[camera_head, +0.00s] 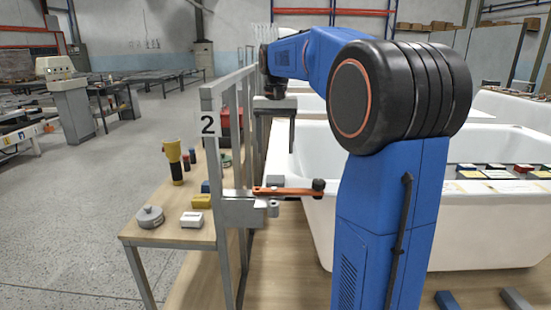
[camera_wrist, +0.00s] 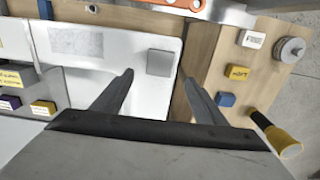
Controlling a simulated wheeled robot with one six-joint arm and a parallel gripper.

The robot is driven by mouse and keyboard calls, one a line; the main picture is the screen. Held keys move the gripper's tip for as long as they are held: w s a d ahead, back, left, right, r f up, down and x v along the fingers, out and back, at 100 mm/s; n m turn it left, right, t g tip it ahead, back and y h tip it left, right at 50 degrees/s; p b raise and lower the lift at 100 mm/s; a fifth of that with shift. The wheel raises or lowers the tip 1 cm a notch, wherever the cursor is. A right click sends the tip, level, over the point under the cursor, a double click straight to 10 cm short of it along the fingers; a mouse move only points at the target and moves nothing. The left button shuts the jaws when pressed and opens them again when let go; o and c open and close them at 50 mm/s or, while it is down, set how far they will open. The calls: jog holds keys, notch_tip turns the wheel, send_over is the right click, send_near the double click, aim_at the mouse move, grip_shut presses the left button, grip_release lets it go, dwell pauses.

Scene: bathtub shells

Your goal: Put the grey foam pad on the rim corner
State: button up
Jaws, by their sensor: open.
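The grey foam pad (camera_head: 276,181) is a small square block lying flat on the near left rim corner of the white bathtub shell (camera_head: 460,235). In the wrist view the pad (camera_wrist: 160,63) lies just beyond my fingertips, lined up with the gap between them. The tub's white surface (camera_wrist: 75,75) is around it. My gripper (camera_wrist: 159,78) is open and empty, with one finger at each side of the gap. In the head view my gripper (camera_head: 274,140) hangs with its fingers down, above the tub rim and apart from the pad.
A clamp with an orange lever (camera_head: 285,191) sits close to the pad. A metal frame post (camera_head: 222,190) stands left of the tub. The wooden bench (camera_head: 170,234) holds a yellow block (camera_head: 201,201), a white box (camera_head: 192,219), a round grey puck (camera_head: 151,216) and a yellow-black torch (camera_head: 174,163).

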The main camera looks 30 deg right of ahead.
jog(key=s+a+f+n+t, duration=0.1)
jog(key=s+a+f+n, duration=0.1)
jog(key=s+a, duration=0.4)
jog(key=s+a+f+n+t, duration=0.15)
jog(key=s+a, duration=0.25)
jog(key=s, duration=0.5)
jog(key=s+a+f+n+t, duration=0.1)
jog(key=s+a+f, duration=0.2)
jog(key=s+f, duration=0.4)
jog(key=s+a+f+n+t, duration=0.1)
jog(key=s+a+f+n, duration=0.1)
jog(key=s+f, duration=0.5)
jog(key=shift+s+a+f, duration=0.4)
jog(key=shift+s, duration=0.2)
